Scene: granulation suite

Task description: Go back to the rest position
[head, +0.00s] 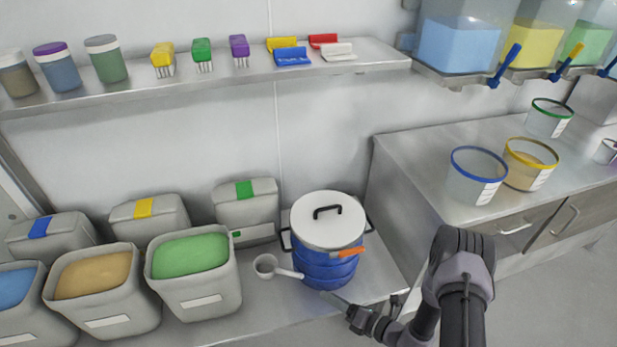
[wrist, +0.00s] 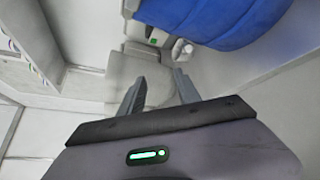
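My gripper (head: 338,300) is low in the head view, in front of the blue vessel (head: 328,270) and close to its base. In the wrist view my gripper (wrist: 158,88) shows two fingers spread apart with nothing between them. The blue vessel has a white lid (head: 328,219) with a black handle and an orange lever on its right side. Its blue wall (wrist: 215,18) fills the top of the wrist view. I cannot tell whether a fingertip touches the vessel.
A white scoop (head: 270,266) lies left of the vessel. Open bins of green (head: 195,290), tan (head: 100,305) and blue (head: 15,318) powder stand further left. A shelf (head: 215,80) runs above. Clear tubs (head: 475,180) stand on the right counter (head: 420,150).

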